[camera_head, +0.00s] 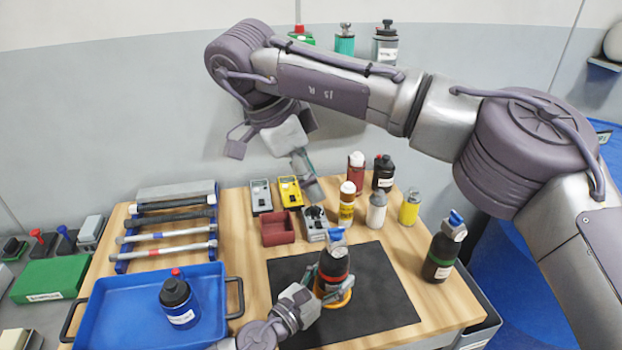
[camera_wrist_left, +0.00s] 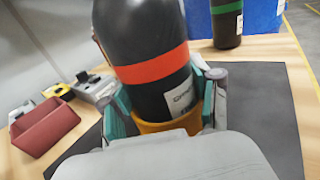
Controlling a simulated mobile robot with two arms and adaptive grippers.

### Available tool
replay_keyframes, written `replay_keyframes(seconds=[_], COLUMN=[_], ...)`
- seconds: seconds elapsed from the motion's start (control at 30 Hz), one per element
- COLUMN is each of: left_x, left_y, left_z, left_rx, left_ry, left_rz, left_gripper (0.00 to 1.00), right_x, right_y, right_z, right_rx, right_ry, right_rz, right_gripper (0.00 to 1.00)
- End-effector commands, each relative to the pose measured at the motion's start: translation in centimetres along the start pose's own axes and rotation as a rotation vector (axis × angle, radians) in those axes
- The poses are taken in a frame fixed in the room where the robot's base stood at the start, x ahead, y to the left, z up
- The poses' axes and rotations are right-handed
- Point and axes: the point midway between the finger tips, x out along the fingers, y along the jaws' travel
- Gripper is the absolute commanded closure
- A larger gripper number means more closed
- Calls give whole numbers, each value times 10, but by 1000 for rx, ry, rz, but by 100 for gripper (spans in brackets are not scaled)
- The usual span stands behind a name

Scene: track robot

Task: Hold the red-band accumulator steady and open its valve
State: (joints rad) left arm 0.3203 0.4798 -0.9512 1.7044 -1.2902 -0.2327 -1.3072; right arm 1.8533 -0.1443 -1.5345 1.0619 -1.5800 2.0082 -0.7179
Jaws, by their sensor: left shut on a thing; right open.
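The red-band accumulator (camera_head: 334,262) is a dark bottle with a red band and a blue valve (camera_head: 336,236) on top. It stands upright in an orange ring holder (camera_head: 346,299) on the black mat. My left gripper (camera_head: 328,288) is shut around its lower body. In the left wrist view the red-band accumulator (camera_wrist_left: 150,65) sits between the teal-padded fingers, just above the orange holder (camera_wrist_left: 165,127); its valve is out of that view. My right gripper (camera_head: 310,178) is open and points down over the back of the table, behind and left of the accumulator, apart from it.
A green-band accumulator (camera_head: 442,248) stands right of the black mat (camera_head: 385,285). A blue-band one (camera_head: 178,300) stands in the blue tray (camera_head: 112,300). A red bin (camera_head: 277,230), meters, spray cans and small bottles fill the table's back. A tool rack (camera_head: 168,230) is at left.

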Motion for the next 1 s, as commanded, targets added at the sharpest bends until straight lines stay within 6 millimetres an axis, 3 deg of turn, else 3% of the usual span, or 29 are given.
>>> replay_keyframes(seconds=[0.07,0.1,0.23,0.67,1.0], left_x=[0,0,0,-6,-72], left_y=[0,0,0,0,0], left_z=[0,0,0,-1,-2], left_rx=[0,0,0,-1,-1], left_ry=[0,0,0,1,5], left_rz=[0,0,0,0,1], left_gripper=[94,33,11,9,9], right_x=[0,0,0,1,1], right_y=[0,0,0,0,0], right_z=[0,0,0,0,0], right_rx=[0,0,0,0,0], right_ry=[0,0,0,0,0], right_rz=[0,0,0,0,0], right_gripper=[50,50,50,50,50])
